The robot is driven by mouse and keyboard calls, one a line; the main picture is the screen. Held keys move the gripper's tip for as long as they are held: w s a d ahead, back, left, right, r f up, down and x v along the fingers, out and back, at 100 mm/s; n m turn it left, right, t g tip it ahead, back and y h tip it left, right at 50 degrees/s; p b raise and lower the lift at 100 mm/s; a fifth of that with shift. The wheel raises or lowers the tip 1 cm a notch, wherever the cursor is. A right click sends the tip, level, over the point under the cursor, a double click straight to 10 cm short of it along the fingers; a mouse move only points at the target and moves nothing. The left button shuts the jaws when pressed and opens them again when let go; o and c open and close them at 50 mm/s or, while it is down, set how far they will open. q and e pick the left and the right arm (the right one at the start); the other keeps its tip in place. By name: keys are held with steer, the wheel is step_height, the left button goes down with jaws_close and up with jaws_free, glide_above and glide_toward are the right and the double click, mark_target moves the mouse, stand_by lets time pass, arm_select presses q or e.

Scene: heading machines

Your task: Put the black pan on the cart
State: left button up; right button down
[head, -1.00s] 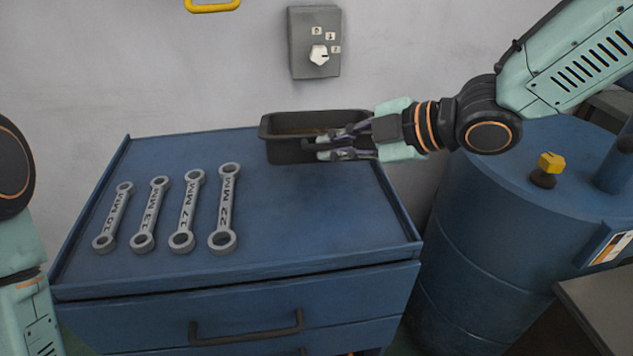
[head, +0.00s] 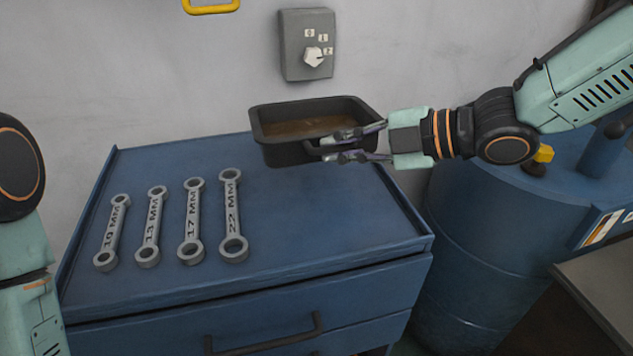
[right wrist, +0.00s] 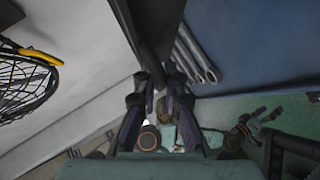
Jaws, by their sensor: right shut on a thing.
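The black pan (head: 285,153) is a deep rectangular tray with brown stuff inside, at the back right of the blue cart (head: 290,235) in the head view. It appears held above the cart top, roughly level; the gap beneath is hard to judge. My right gripper (head: 338,147) is shut on the pan's near right side. The pan's dark wall (right wrist: 160,25) also shows between the fingers in the right wrist view. My left gripper is outside the head view; it shows small in the right wrist view (right wrist: 257,117), its fingers seemingly apart.
Several grey wrenches (head: 192,222) lie in a row on the left half of the cart top. The cart's right front area is clear. A blue drum (head: 480,240) stands right of the cart. A grey switch box (head: 306,45) is on the wall behind.

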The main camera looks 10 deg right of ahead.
step_height(320, 180, down, 6)
steer(key=shift+s+r+b, duration=0.15)
steer(key=shift+r+b, duration=0.05)
steer(key=shift+b, duration=1.05)
steer(key=shift+f, duration=0.5)
step_height(320, 180, down, 3)
steer(key=shift+d+f+b, duration=0.1)
steer(key=shift+d+b, duration=0.05)
steer(key=shift+b, duration=0.7)
steer(key=c, duration=1.9)
jaws_free()
steer(key=o, duration=0.5)
steer(key=shift+c, duration=0.2)
